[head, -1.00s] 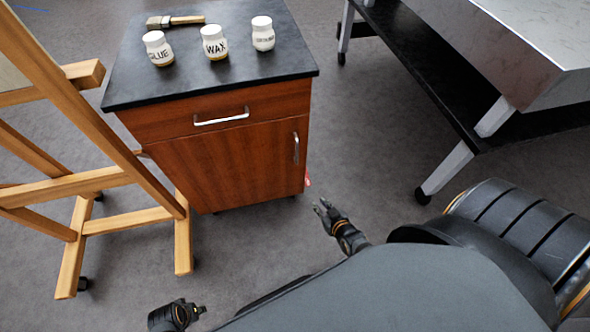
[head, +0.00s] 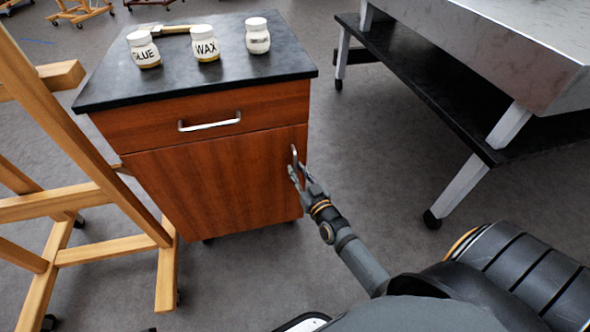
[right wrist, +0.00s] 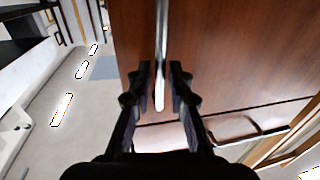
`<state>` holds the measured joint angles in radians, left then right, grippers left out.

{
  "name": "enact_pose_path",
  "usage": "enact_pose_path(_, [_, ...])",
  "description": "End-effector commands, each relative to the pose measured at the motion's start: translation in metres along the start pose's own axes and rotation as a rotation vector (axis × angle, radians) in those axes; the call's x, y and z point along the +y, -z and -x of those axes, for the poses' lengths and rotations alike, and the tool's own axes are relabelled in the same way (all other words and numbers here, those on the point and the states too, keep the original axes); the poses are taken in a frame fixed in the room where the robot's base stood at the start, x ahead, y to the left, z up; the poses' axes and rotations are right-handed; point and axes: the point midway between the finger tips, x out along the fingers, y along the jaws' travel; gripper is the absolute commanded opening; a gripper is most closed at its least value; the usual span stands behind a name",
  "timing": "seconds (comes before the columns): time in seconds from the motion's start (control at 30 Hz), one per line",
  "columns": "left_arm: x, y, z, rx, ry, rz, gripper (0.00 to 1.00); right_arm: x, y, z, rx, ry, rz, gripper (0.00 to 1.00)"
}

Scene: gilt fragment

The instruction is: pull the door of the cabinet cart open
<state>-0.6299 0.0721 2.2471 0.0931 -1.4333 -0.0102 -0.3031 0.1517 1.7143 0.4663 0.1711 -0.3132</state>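The cabinet cart (head: 106,128) is reddish-brown wood with a black top. Its door (head: 215,185) is shut, below a shut drawer (head: 150,122). The door's upright metal handle (head: 294,154) is near the door's right edge. My right gripper (head: 297,172) is at this handle in the head view. In the right wrist view, the handle (right wrist: 160,90) runs between the two fingers of my right gripper (right wrist: 160,72). The fingers are apart, with narrow gaps to the handle on both sides. My left gripper is not in view.
A glue jar (head: 143,50), a wax jar (head: 205,45), a third jar (head: 257,37) and a brush (head: 168,29) are on the cart's top. A wooden easel (head: 85,120) stands close on the left. A metal-topped table (head: 480,60) stands on the right, with grey floor between.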

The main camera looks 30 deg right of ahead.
Motion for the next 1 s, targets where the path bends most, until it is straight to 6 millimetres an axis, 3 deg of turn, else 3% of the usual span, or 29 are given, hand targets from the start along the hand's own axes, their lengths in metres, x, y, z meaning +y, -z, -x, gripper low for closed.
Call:
enact_pose_path(0.2, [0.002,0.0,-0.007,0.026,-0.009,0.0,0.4,0.0,-0.001,-0.021,-0.001,0.0,0.0,0.19])
enact_pose_path(0.47, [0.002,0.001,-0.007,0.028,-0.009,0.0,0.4,0.0,-0.001,-0.022,-0.002,0.0,0.0,0.19])
enact_pose_path(0.6, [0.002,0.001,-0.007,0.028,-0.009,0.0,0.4,0.0,-0.001,-0.022,-0.002,0.0,0.0,0.0])
enact_pose_path(1.0, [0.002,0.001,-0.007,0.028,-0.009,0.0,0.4,0.0,-0.001,-0.022,-0.002,0.0,0.0,0.0])
